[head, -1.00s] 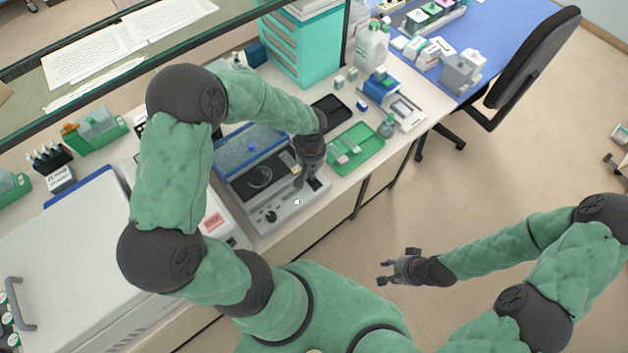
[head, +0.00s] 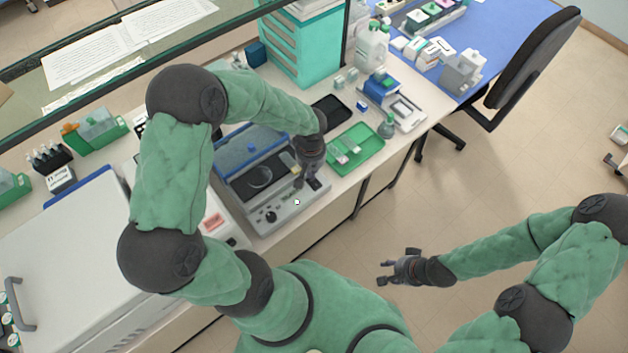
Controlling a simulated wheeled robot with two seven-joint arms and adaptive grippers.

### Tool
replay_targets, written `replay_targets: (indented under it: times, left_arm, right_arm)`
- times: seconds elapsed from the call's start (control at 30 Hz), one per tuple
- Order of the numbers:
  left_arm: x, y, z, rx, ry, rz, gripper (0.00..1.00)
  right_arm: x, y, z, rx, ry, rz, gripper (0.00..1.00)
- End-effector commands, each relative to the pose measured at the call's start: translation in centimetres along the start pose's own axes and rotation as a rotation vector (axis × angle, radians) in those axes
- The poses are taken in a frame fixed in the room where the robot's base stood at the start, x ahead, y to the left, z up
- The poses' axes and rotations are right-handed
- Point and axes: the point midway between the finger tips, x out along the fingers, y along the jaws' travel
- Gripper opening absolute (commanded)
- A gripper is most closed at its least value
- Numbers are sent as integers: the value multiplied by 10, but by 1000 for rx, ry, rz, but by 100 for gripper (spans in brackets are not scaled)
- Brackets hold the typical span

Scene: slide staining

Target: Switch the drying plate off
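The drying plate (head: 284,213) is a grey device with a blue-edged back, a dark flat top and a front panel with a black knob and a dark switch (head: 314,184) at its right end. My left gripper (head: 305,184) points down at the right part of this front panel, close beside the switch. Its fingertips are small and partly hidden, so I cannot tell whether they touch the switch or are open. My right gripper (head: 384,273) is open and empty, out over the floor in front of the bench.
A green tray (head: 372,163) with slides lies right of the plate, with a black tray (head: 331,110) behind it. A small bottle (head: 386,127) stands near the green tray. A large white machine (head: 70,270) is at the left. Floor in front is clear.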

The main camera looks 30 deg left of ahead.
Motion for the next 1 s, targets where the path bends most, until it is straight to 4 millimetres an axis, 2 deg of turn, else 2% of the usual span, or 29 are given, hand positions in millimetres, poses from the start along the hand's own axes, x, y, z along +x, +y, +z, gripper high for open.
replay_targets:
  times: [1.0]
  left_arm:
    - [13, 0, 0, 0, 0, 0, 0]
  right_arm:
    - [12, 4, 0, 0, 0, 0, 40]
